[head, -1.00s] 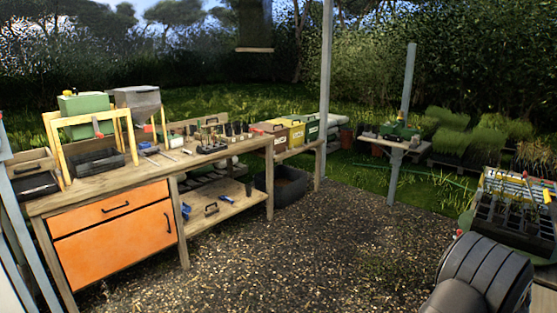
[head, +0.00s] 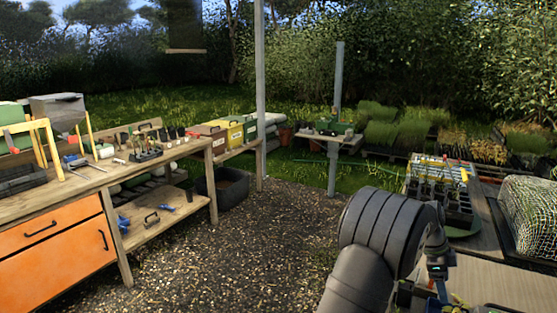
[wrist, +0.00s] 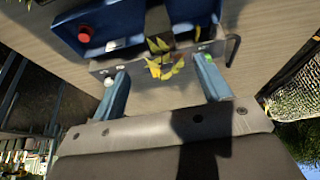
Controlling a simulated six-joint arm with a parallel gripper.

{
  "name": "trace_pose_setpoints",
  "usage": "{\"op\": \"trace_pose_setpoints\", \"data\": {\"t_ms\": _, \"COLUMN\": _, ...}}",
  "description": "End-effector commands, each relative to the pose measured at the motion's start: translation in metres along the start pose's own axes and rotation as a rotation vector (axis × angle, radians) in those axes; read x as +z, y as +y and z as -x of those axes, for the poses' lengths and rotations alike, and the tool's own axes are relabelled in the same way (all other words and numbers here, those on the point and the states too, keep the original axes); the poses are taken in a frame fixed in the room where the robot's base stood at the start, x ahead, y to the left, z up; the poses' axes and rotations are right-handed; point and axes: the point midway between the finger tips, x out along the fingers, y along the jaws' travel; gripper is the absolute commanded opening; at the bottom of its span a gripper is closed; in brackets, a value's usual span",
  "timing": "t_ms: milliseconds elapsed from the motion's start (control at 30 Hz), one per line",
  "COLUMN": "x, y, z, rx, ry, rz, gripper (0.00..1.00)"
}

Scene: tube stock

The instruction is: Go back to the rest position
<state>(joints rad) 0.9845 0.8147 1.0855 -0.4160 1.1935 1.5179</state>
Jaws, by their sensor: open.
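My gripper (wrist: 160,65) shows in the wrist view with its two blue fingers apart and nothing held between them. Beyond the fingertips is a blue device with a red button (wrist: 85,33) and a metal plate. Yellow scraps (wrist: 163,66) lie by the plate, in line with the gap between the fingers; I cannot tell how far off they are. In the head view my dark arm reaches in at the lower right, over the near bench (head: 500,280); my gripper's fingers cannot be made out there.
A workbench with orange drawers (head: 60,245) stands at left. A seedling tray (head: 455,208) and a net-covered mound (head: 530,215) are right of my arm. A metal post (head: 260,95) rises mid-view. The gravel floor (head: 240,265) between the benches is open.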

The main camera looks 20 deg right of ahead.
Motion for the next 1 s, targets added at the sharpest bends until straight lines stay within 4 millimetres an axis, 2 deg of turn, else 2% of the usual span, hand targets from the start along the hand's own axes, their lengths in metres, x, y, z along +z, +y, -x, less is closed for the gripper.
{"op": "trace_pose_setpoints", "data": {"t_ms": 33, "x": 0.0, "y": 0.0, "z": -0.012, "rx": 0.003, "ry": -0.001, "rz": 0.0, "gripper": 0.7}}
{"op": "trace_pose_setpoints", "data": {"t_ms": 733, "x": 0.0, "y": 0.0, "z": -0.153, "rx": 0.001, "ry": -0.001, "rz": -0.001, "gripper": 0.7}}
{"op": "trace_pose_setpoints", "data": {"t_ms": 767, "x": -0.002, "y": -0.001, "z": -0.153, "rx": -0.002, "ry": 0.0, "rz": -0.002, "gripper": 0.7}}
{"op": "trace_pose_setpoints", "data": {"t_ms": 800, "x": -0.007, "y": -0.002, "z": -0.139, "rx": -0.008, "ry": 0.002, "rz": -0.003, "gripper": 0.7}}
{"op": "trace_pose_setpoints", "data": {"t_ms": 1000, "x": -0.019, "y": -0.001, "z": -0.107, "rx": -0.005, "ry": 0.001, "rz": -0.001, "gripper": 0.7}}
